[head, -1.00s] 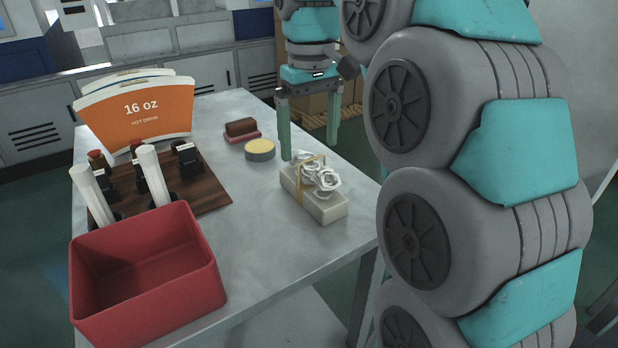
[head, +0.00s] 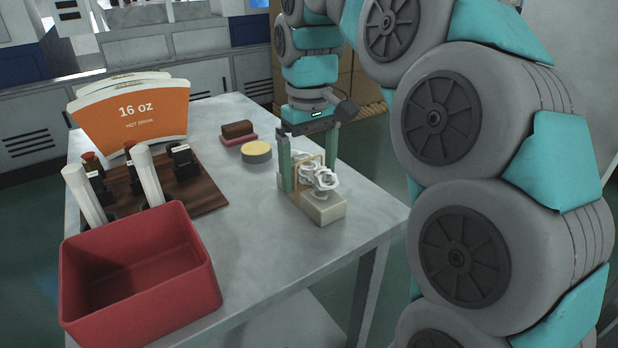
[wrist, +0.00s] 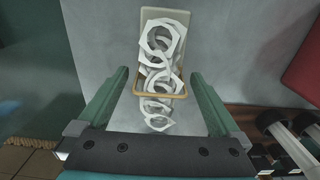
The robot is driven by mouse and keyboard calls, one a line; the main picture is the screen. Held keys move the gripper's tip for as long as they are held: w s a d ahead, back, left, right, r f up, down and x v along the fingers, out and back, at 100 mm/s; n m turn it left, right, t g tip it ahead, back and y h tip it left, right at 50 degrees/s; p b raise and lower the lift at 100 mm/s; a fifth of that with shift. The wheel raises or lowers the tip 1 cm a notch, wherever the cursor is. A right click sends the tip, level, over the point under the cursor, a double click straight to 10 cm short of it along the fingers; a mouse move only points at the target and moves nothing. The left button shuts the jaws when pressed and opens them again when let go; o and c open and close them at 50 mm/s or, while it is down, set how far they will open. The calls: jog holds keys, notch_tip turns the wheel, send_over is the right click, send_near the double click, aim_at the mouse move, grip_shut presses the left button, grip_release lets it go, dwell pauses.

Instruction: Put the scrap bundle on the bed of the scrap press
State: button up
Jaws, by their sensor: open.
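The scrap bundle (head: 322,203) is a pale block with white ring-shaped scraps on top and a tan band around it. It lies on the grey metal table near its right edge. My gripper (head: 308,180) is open, pointing down, with one green finger on each side of the bundle's far end. In the wrist view my gripper (wrist: 162,100) has its fingers spread left and right of the bundle (wrist: 163,45), with gaps on both sides. Whether the fingers reach the tabletop I cannot tell. No scrap press can be made out in these views.
A red open bin (head: 140,275) stands at the table's front left. Behind it are a dark wooden board (head: 205,195) with white tubes and black clips, and orange cup blanks (head: 135,110). A round yellow-topped tin (head: 256,151) and a brown brush-like block (head: 238,131) lie left of my gripper.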

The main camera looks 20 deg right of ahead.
jog(key=shift+f, duration=0.95)
grip_shut()
jog(key=shift+r, duration=0.15)
jog(key=shift+r, duration=1.7)
jog(key=s+r+b, duration=0.1)
jog(key=s+b, duration=0.1)
jog(key=s, duration=1.4)
jog(key=shift+d+r, duration=0.2)
jog(key=shift+d, duration=0.1)
